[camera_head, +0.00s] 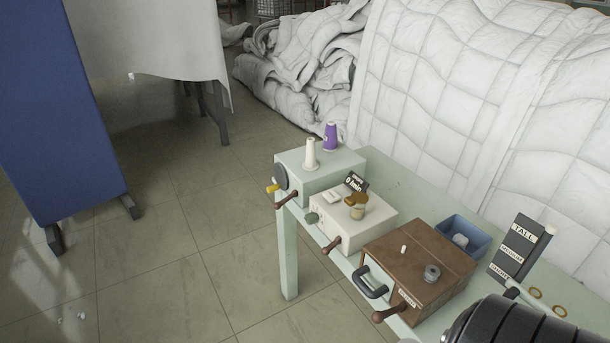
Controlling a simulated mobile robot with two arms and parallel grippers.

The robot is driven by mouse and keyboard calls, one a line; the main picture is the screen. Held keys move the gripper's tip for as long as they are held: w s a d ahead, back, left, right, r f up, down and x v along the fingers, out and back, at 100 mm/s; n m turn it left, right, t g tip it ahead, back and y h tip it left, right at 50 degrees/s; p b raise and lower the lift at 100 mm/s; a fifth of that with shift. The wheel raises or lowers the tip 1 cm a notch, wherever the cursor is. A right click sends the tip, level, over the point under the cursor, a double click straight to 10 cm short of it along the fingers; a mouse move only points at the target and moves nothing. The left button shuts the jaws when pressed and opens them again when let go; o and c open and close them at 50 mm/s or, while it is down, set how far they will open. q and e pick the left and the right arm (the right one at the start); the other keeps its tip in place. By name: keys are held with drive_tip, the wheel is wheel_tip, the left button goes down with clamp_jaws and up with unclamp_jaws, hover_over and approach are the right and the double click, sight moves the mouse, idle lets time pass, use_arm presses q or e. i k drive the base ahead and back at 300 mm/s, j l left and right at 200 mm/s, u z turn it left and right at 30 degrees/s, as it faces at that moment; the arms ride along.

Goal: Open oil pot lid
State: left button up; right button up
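A small beige pot with a brass-brown top (357,207) stands on the cream box (375,222) in the middle of the table. It may be the oil pot; it is too small to tell whether the brown top is a separate lid or how it sits. A small grey round fitting (432,273) is on top of the brown wooden box to its right. Neither of my grippers shows. A black ribbed rounded part fills the bottom right corner and hides that end of the table.
The pale green table (388,169) also carries a green box (318,173) with white and purple thread cones, a brown box (415,255), a blue bin (462,236) and a dark labelled stand (518,249). Handles project from the boxes' near sides. White duvets (450,110) rise behind. The floor (190,240) at left is mostly clear.

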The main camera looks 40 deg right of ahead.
sight(360, 197)
drive_tip(key=i+z, duration=0.35)
drive_tip(key=i+j+z, duration=0.6)
drive_tip(key=i+z, duration=0.15)
drive_tip(key=i, duration=0.1)
